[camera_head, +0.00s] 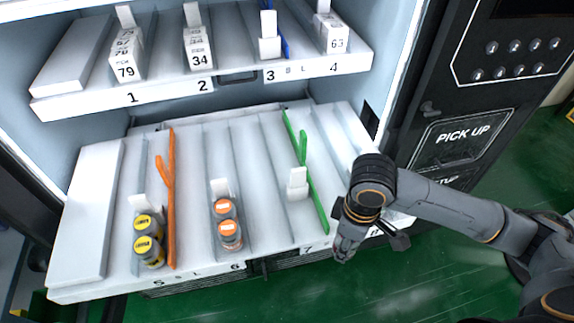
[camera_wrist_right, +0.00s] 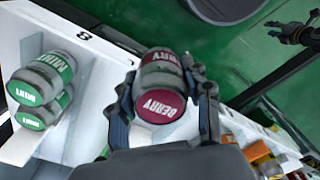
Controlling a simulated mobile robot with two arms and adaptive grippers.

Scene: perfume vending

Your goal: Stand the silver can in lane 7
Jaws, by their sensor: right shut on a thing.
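A silver-grey can with a maroon BERRY label and lid (camera_wrist_right: 161,105) is between the fingers of my right gripper (camera_wrist_right: 163,112), which is shut on it. In the head view my right gripper (camera_head: 345,246) is at the front edge of the lower shelf, just right of the 7 label; the can is hard to make out there. Lane 7 (camera_head: 279,150) holds a white pusher (camera_head: 298,184) and no can that I can see. A green divider (camera_head: 306,170) runs along its right. My left gripper (camera_wrist_right: 284,30) shows small in the wrist view, its fingers apart.
Green-labelled MINT cans (camera_wrist_right: 42,80) stand beside the held can, near the 8 label. Orange-topped cans (camera_head: 228,225) stand in lane 6 and yellow-topped cans (camera_head: 148,238) in lane 5. The upper shelf (camera_head: 180,95) overhangs the back. An orange divider (camera_head: 168,200) stands in the left part.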

